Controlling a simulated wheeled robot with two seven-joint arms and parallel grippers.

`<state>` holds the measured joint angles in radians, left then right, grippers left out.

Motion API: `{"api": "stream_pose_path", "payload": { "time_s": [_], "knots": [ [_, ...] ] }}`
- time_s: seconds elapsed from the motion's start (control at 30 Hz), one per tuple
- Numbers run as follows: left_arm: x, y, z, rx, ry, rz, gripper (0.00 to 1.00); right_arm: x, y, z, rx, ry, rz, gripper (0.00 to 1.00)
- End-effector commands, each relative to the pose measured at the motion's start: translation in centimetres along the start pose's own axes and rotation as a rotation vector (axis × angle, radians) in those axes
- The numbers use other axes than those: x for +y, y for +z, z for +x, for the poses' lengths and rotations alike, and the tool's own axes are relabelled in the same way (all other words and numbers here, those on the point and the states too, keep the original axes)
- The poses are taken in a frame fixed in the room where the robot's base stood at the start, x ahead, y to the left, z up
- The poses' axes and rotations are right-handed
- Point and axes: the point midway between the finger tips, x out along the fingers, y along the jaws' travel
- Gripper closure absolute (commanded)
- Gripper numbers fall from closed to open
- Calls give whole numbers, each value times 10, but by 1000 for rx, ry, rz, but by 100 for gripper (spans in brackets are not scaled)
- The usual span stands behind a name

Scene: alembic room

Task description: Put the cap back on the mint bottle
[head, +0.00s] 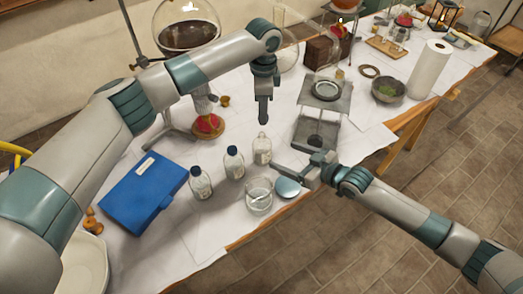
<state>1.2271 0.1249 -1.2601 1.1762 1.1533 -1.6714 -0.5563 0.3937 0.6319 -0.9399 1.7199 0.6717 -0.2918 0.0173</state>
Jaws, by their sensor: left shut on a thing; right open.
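A clear glass bottle (262,152) with no dark cap on its neck stands upright on the papered table; it seems to be the mint bottle. My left gripper (263,121) points down above its neck, with a gap between. It is shut on a small dark thing, likely the cap, mostly hidden by the fingers. My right gripper (293,174) is open, low and to the right of the bottle, and I see nothing in it. Two similar bottles, one in the middle (234,164) and one at the left (201,184), wear dark blue caps.
A glass beaker (259,196) and a round blue-grey disc (288,188) lie near the front edge. A blue case (145,194) is at the left. Bare paper lies between the case and flask.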

Motion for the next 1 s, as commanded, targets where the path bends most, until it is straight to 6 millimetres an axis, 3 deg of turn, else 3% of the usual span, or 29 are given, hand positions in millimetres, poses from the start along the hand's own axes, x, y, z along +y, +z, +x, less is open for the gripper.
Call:
{"api": "stream_pose_path", "payload": {
  "time_s": [0.37, 1.0],
  "knots": [
    [0, 0, 0, 0, 0, -1, 96, 0, -1, 18, 1, 0, 1, 26],
    [0, 0, 0, 0, 0, -1, 96, 0, 0, 108, 0, 0, 1, 26]
  ]
}}
